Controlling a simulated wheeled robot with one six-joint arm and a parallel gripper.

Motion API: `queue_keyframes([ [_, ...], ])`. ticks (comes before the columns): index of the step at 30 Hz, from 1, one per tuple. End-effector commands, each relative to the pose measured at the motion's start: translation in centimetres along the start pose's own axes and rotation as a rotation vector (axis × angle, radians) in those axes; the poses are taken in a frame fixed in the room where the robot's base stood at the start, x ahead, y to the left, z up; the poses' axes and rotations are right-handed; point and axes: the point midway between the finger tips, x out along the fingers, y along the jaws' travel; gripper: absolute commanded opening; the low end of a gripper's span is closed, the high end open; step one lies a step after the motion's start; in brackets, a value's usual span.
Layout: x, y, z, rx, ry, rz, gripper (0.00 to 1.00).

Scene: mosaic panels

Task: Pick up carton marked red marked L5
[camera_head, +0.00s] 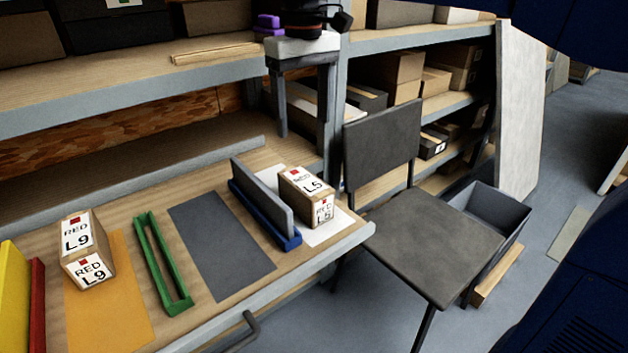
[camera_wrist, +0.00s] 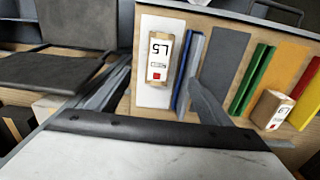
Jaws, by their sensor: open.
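The carton marked red L5 (camera_head: 308,196) is a small brown box with white labels and a red square. It stands on a white mat (camera_head: 327,232) at the right end of the table, beside a grey panel in a blue holder (camera_head: 266,217). In the wrist view the L5 carton (camera_wrist: 159,57) shows its label upside down. My gripper (camera_wrist: 157,76) is open and empty, its grey fingers spread either side of the carton in the picture, with the carton beyond them.
A carton marked red L9 (camera_head: 82,250) stands on an orange mat (camera_head: 104,312) at left. Between lie a green holder (camera_head: 163,262) and a bare dark grey mat (camera_head: 220,247). A chair (camera_head: 420,235) and grey bin (camera_head: 490,225) stand right of the table; shelves rise behind.

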Motion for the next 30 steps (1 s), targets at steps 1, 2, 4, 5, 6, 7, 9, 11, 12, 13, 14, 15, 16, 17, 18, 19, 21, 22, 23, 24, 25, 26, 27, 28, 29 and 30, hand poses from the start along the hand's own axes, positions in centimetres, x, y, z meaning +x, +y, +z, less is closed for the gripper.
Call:
queue_keyframes([
  [1,-0.1,-0.3,-0.3,-0.007,-0.004,0.000,0.73],
  [2,-0.1,-0.4,-0.4,-0.009,-0.005,0.000,0.73],
  [4,0.2,-0.6,-0.5,-0.012,-0.008,0.000,0.73],
  [5,0.5,-0.6,-0.5,-0.012,-0.009,0.000,0.73],
  [6,1.1,-0.6,-0.5,-0.012,-0.009,0.000,0.73],
  [7,1.5,-0.5,-0.5,-0.012,-0.009,0.000,0.73],
  [9,2.8,-0.5,-0.5,-0.011,-0.010,0.000,0.73],
  [11,3.8,-0.5,-0.4,-0.011,-0.010,0.000,0.73],
  [12,4.5,-0.5,-0.5,-0.011,-0.009,0.000,0.73],
  [13,5.1,-0.5,-0.4,-0.011,-0.010,0.000,0.73],
  [14,5.6,-0.5,-0.4,-0.011,-0.010,0.000,0.73],
  [15,6.3,-0.5,-0.4,-0.011,-0.009,0.000,0.73],
  [16,6.8,-0.5,-0.4,-0.011,-0.010,0.000,0.73],
  [17,7.4,-0.5,-0.4,-0.011,-0.009,0.000,0.73],
  [18,8.1,-0.5,-0.4,-0.011,-0.010,0.000,0.73],
  [19,8.6,-0.5,-0.4,-0.011,-0.010,0.000,0.73],
  [21,9.7,-0.5,-0.4,-0.011,-0.009,0.000,0.73],
  [22,10.2,-0.5,-0.4,-0.011,-0.009,0.000,0.73],
  [23,10.6,-0.5,-0.4,-0.011,-0.009,0.000,0.73],
  [24,11.0,-0.5,-0.4,-0.011,-0.009,0.000,0.73],
  [25,11.3,-0.5,-0.4,-0.011,-0.008,0.000,0.73],
  [26,11.5,-0.5,-0.4,-0.011,-0.008,0.000,0.73],
  [27,11.8,-0.5,-0.4,-0.011,-0.007,0.000,0.73],
  [28,11.9,-0.5,-0.4,-0.011,-0.007,0.000,0.73],
  [29,12.0,-0.5,-0.4,-0.011,-0.007,0.000,0.73],
  [30,12.2,-0.5,-0.4,-0.011,-0.007,0.000,0.73],
])
